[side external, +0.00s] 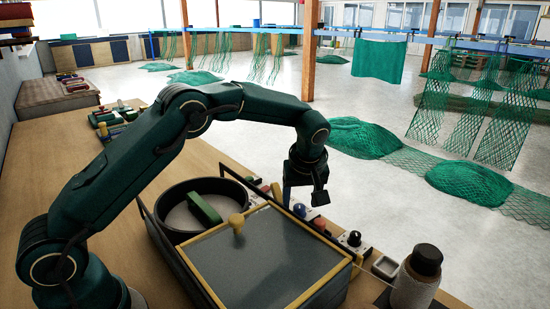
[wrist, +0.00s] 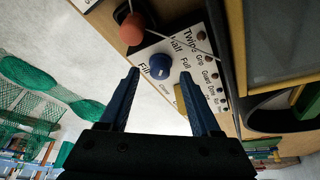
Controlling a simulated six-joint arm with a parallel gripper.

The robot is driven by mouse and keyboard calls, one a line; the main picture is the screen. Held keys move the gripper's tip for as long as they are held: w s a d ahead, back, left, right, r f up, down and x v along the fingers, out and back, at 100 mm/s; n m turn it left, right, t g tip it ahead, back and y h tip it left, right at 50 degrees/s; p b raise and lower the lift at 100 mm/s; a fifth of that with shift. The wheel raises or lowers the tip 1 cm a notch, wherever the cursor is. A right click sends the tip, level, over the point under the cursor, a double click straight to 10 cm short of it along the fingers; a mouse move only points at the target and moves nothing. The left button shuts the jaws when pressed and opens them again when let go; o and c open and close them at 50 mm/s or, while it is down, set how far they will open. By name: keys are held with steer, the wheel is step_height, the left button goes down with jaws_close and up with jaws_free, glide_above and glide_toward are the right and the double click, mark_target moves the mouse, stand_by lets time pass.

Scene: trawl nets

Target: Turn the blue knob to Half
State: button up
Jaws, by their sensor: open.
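The blue knob (wrist: 160,67) sits on a white label panel (wrist: 158,88) in the wrist view. The words Fill, Half and Full are printed around it, with Half above the knob. I cannot tell for sure which label the knob points at. My gripper (wrist: 158,76) is open and empty, its two dark blue fingertips on either side of the knob in the picture. Whether they touch it is unclear. In the side external view, my gripper (side external: 306,190) hangs pointing down just above the blue knob (side external: 299,209).
A red ball knob (wrist: 132,28) is close beside the blue one. A yellow piece (wrist: 181,100) lies by the right finger. A yellow-rimmed box (side external: 318,290) and a black round pan (side external: 163,210) stand near. A dark-capped bottle (side external: 412,292) is at right.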

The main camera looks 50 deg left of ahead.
steer(key=shift+v, duration=1.85)
